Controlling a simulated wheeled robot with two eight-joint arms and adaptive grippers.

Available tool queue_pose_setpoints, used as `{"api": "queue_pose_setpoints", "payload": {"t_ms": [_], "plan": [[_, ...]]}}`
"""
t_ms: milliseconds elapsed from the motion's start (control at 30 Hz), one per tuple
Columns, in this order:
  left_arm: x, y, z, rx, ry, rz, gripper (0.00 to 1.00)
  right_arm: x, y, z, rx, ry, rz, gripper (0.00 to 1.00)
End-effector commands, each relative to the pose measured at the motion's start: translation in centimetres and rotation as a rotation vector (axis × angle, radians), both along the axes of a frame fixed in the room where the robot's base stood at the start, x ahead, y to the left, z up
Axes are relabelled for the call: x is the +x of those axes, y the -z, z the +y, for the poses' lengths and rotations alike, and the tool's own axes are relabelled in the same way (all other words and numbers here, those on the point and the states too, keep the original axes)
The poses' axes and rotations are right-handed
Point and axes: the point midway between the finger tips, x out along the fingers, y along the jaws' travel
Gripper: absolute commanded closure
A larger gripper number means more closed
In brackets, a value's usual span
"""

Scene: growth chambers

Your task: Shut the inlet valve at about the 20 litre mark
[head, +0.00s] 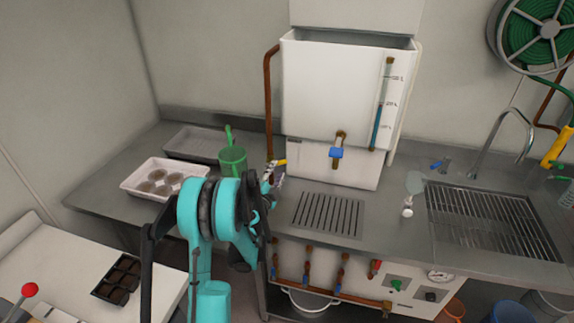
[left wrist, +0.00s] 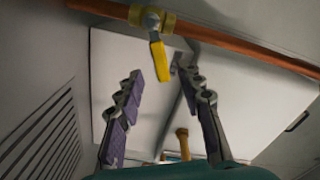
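The white water tank (head: 325,85) stands at the back of the steel counter. Its sight gauge (head: 376,125) shows a blue column up to about the middle mark; the printed numbers are too small to read. The inlet valve's yellow lever (head: 280,162) is low on the copper pipe left of the tank. In the left wrist view the lever (left wrist: 158,62) sticks out across the pipe (left wrist: 235,42). My left gripper (head: 272,177) is beside the valve, open. Its purple-padded fingers (left wrist: 160,75) stand either side of the lever, with gaps visible. My right gripper is not in view.
A blue-handled tap (head: 337,152) is on the tank front above a drain grille (head: 328,214). A green watering can (head: 232,160) and a white tray of round pots (head: 134,188) stand left of my gripper. A sink rack (head: 490,222) is at right.

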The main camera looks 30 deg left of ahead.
Motion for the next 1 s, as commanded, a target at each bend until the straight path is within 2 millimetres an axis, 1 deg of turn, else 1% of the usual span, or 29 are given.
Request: {"api": "queue_pose_setpoints", "payload": {"t_ms": [33, 100, 200, 300, 433, 667, 700, 767, 800, 833, 1000], "plan": [[0.9, 0.1, 0.1, 0.000, 0.001, 0.000, 0.63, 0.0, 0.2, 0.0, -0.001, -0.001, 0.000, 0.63], [2.1, 0.1, 0.5, 0.000, 0.001, 0.000, 0.63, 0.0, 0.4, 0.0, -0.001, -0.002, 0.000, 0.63], [3.6, 0.1, 0.9, -0.001, 0.000, -0.001, 0.63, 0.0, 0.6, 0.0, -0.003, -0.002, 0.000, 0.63], [4.7, 0.0, 1.1, -0.001, -0.001, -0.001, 0.63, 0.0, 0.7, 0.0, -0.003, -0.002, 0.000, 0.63], [5.5, 0.0, 1.3, -0.001, -0.001, -0.001, 0.63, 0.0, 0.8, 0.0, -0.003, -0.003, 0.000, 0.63], [5.6, -0.1, 1.3, -0.001, -0.001, -0.001, 0.63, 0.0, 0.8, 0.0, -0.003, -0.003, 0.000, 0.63], [5.6, -0.1, 1.3, -0.001, -0.001, -0.001, 0.66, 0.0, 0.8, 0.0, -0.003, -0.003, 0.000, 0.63], [5.6, -0.1, 1.3, -0.001, -0.001, -0.001, 0.81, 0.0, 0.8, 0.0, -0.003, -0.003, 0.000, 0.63], [5.6, -0.1, 1.3, -0.001, -0.001, -0.001, 0.92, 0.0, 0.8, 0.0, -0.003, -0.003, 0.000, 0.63], [5.6, -0.1, 1.3, -0.001, -0.001, -0.001, 1.00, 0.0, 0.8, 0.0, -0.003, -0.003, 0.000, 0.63], [5.6, -0.1, 1.3, -0.001, -0.001, -0.001, 1.00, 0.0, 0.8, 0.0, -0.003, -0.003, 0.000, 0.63]]}}
